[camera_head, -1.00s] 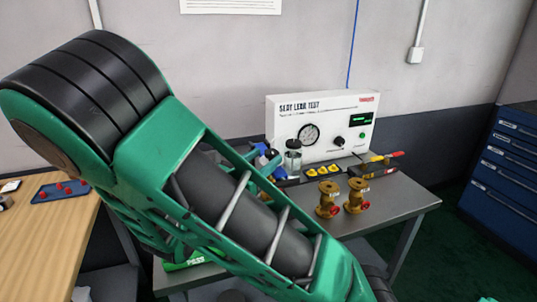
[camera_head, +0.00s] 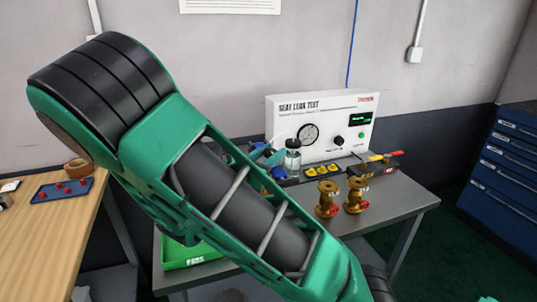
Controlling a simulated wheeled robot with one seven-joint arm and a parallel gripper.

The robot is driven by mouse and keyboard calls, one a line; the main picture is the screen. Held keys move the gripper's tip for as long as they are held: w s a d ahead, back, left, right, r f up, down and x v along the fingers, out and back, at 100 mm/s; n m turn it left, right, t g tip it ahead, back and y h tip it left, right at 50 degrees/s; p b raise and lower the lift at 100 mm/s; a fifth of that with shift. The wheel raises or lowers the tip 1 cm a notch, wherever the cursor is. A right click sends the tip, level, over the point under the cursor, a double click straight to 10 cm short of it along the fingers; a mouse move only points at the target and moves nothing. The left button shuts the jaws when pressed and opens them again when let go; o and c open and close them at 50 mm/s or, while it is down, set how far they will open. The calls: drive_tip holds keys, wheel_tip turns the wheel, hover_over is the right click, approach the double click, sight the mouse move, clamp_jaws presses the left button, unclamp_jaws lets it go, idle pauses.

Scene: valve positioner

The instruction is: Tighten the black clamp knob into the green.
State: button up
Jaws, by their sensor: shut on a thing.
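The green and black links of my own arm fill the middle of the head view and cover much of the grey metal bench (camera_head: 405,212). My gripper's jaws cannot be made out behind the arm, so their hold is not visible. The black clamp knob and its green zone cannot be made out either. Small blue parts (camera_head: 278,173) show just past the arm's edge, beside a clear jar with a dark lid (camera_head: 292,158). The white seat leak test panel (camera_head: 320,125) stands at the back, with a round gauge (camera_head: 308,135), a black panel knob (camera_head: 338,142) and a lit green display (camera_head: 360,119).
Two brass valves (camera_head: 327,198) (camera_head: 355,195) stand on the bench right of my arm. A fixture with a red-tipped handle (camera_head: 378,163) lies behind them. A green tray (camera_head: 190,254) is partly covered. A wooden table (camera_head: 60,225) is left, blue drawers (camera_head: 500,170) right.

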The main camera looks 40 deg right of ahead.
drive_tip(key=shift+w+m+g, duration=0.15)
drive_tip(key=shift+m+g, duration=0.15)
drive_tip(key=m+g, duration=0.1)
drive_tip(key=g, duration=0.1)
drive_tip(key=shift+a+m+g+h, duration=0.1)
drive_tip(key=shift+m+g+h, duration=0.2)
drive_tip(key=shift+g+h, duration=0.1)
drive_tip(key=m+g, duration=0.4)
drive_tip(key=g, duration=0.2)
drive_tip(key=shift+g, duration=0.4)
drive_tip(key=shift+r+m+g+y, duration=0.1)
drive_tip(key=shift+m+g+y, duration=0.85)
drive_tip(key=shift+m+g, duration=0.7)
drive_tip(key=shift+m+g+y, duration=0.95)
drive_tip(key=shift+m+g, duration=0.2)
drive_tip(key=shift+g, duration=0.9)
drive_tip(key=shift+m+g+y, duration=1.1)
drive_tip(key=shift+g+y, duration=0.1)
drive_tip(key=o, duration=1.1)
drive_tip(key=shift+c, duration=0.2)
drive_tip(key=shift+a, duration=0.1)
drive_tip(key=v, duration=1)
drive_tip(key=shift+w, duration=0.3)
